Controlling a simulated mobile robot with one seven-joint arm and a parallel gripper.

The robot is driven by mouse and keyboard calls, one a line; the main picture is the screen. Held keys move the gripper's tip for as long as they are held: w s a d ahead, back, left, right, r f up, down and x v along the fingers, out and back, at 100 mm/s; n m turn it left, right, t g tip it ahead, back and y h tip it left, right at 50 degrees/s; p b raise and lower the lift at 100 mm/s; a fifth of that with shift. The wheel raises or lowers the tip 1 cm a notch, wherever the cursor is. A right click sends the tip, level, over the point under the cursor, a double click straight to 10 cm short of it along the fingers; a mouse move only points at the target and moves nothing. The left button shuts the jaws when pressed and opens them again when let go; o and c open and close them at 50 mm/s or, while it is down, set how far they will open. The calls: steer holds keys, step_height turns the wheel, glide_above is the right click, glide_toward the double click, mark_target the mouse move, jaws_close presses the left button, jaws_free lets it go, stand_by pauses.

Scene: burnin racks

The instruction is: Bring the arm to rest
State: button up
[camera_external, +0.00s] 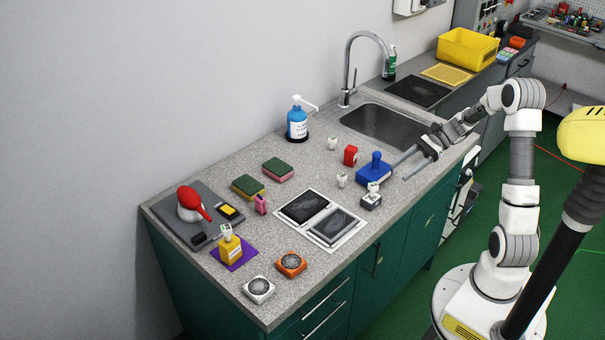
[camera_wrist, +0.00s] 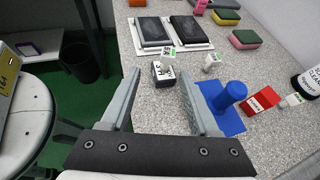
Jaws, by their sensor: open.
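My gripper (camera_external: 404,167) is open and empty, reaching in from the right above the counter's front edge near the sink. Its two grey fingers (camera_wrist: 160,78) stand apart in the wrist view, with nothing between them. In the external view the fingertips are close to a blue block with a round knob (camera_external: 374,171); I cannot tell whether they touch it. In the wrist view this blue block (camera_wrist: 232,95) lies to the right of the right finger. A small grey block with a white tagged top (camera_wrist: 163,73) lies beyond the fingertips.
A sink (camera_external: 385,127) with a tall faucet lies behind my gripper. A blue bottle (camera_external: 297,121), a red block (camera_external: 350,155), sponges (camera_external: 278,169) and a panel with two dark pads (camera_external: 322,216) stand on the counter (camera_external: 225,280).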

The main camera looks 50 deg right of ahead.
steer(key=s+a+r+n+h+p, duration=0.3)
steer(key=s+a+r+n+h, duration=0.2)
steer(key=s+r+n, duration=0.3)
steer(key=s+a+r+n+t+h+p, duration=0.1)
steer(key=s+a+r+n+h+p, duration=0.2)
steer(key=n, duration=1)
steer(key=s+a+r+h, duration=0.2)
steer(key=s+r+h, duration=0.1)
steer(key=s+r, duration=0.2)
steer(key=shift+s+a+r+h+p, duration=0.25)
steer(key=shift+s+a+h+p, duration=0.1)
steer(key=shift+s+h+p, duration=0.1)
